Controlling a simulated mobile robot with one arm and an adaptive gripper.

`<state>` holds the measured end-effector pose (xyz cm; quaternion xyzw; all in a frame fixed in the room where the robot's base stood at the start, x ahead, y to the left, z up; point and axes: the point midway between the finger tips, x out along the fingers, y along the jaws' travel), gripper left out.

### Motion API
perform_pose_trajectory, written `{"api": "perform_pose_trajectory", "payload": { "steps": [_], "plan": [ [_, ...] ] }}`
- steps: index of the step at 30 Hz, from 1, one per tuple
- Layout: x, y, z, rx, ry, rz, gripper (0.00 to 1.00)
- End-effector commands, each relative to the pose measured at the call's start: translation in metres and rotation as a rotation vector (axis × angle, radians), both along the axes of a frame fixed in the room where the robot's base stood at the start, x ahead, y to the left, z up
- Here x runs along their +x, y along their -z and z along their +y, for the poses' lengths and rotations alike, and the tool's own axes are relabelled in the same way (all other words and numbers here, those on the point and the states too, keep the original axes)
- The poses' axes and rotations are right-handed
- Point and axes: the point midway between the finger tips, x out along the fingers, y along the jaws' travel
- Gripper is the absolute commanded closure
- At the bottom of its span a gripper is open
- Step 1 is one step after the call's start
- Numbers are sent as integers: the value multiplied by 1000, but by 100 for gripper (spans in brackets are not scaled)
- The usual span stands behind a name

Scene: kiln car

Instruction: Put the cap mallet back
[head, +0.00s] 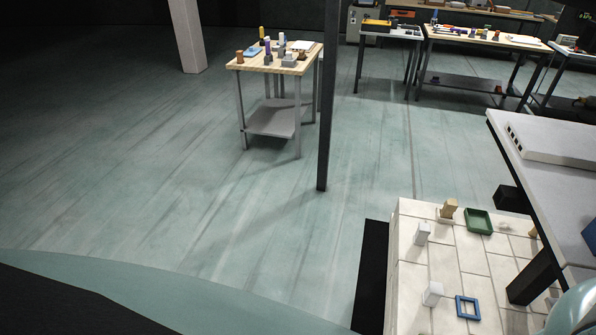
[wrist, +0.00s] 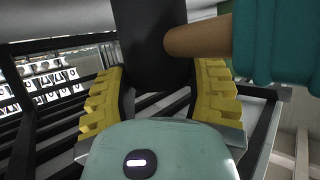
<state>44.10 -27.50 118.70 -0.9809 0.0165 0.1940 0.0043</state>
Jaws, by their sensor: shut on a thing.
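In the wrist view, my gripper (wrist: 165,72) has its yellow ribbed fingers on either side of a thick black part, which I take to be part of the cap mallet (wrist: 150,40). A round wooden handle (wrist: 198,39) runs from the black part to the right and meets a ribbed teal piece (wrist: 275,45). Whether the teal piece belongs to the mallet I cannot tell. The contact is partly hidden behind the gripper body. I cannot make out the mallet in the head view.
A pale tiled deck (head: 412,270) at lower right bears small blocks, a green tray (head: 479,221) and a blue frame (head: 467,308). A grey table (head: 545,185) overhangs it. A wooden-topped table (head: 258,66) stands beyond a dark post (head: 327,120). The floor at left is clear.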

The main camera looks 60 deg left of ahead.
Motion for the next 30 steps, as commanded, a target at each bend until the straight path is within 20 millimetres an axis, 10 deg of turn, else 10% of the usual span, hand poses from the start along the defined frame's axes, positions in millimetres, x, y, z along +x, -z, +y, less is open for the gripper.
{"api": "perform_pose_trajectory", "payload": {
  "steps": [23, 24, 30],
  "plan": [
    [0, 5, 0, -1, 1, -2, 86],
    [0, 5, 0, -1, 1, -2, 38],
    [0, 6, 0, 0, 1, -1, 17]
  ]
}}
